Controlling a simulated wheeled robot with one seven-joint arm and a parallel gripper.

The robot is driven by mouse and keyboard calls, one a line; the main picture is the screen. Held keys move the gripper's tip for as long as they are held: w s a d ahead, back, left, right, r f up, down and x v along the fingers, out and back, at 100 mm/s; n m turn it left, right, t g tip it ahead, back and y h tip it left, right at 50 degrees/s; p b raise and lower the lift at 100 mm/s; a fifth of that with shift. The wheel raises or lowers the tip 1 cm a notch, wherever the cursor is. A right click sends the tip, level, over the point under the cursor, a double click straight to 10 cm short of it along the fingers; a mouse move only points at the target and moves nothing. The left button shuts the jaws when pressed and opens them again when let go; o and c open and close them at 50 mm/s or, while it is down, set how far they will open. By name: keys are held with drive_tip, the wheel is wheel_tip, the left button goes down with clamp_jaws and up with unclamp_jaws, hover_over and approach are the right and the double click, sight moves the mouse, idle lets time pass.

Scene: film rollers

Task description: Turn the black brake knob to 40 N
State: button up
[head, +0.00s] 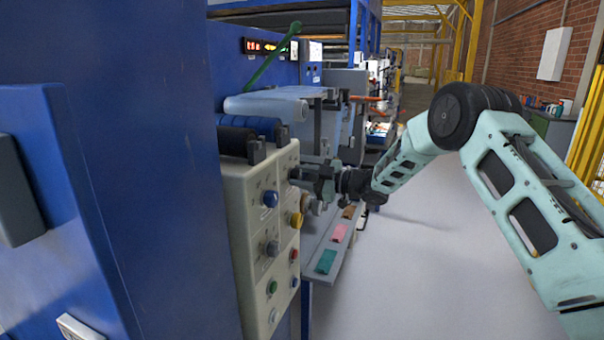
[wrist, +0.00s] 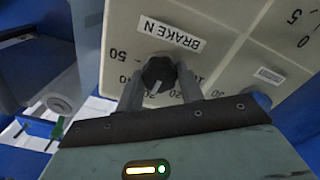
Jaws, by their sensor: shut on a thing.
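The black brake knob (wrist: 157,72) sits on the cream panel under an upside-down "BRAKE N" label (wrist: 170,34) in the wrist view. My gripper (wrist: 159,80) is shut on it, one finger on each side. A white pointer mark on the knob points down and slightly left in that view. The 50 and part of the 40 show left of the knob, and the 20 and 10 show right of it. The fingers and gripper body hide part of the scale. In the head view, my gripper (head: 300,178) reaches the upper right of the panel, and the knob is hidden.
The cream panel (head: 246,240) carries several other knobs and buttons, including a blue one (head: 269,199) and a yellow one (head: 295,219). A ledge with coloured pads (head: 326,262) lies below my gripper. The floor (head: 410,270) to the right is clear.

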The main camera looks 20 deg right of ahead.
drive_tip(key=m+p, duration=0.1)
drive_tip(key=m, duration=0.2)
drive_tip(key=shift+d+m+p, duration=0.1)
drive_tip(key=shift+m+p, duration=0.2)
drive_tip(key=shift+m, duration=0.1)
drive_tip(key=shift+f+m+p, duration=0.1)
drive_tip(key=shift+m+p, duration=0.7)
drive_tip(key=shift+m, duration=1.1)
drive_tip(key=o, duration=1)
drive_tip(key=b+v, duration=0.3)
drive_tip(key=v, duration=1.4)
drive_tip(key=shift+s, duration=0.15)
drive_tip(key=shift+d, duration=0.1)
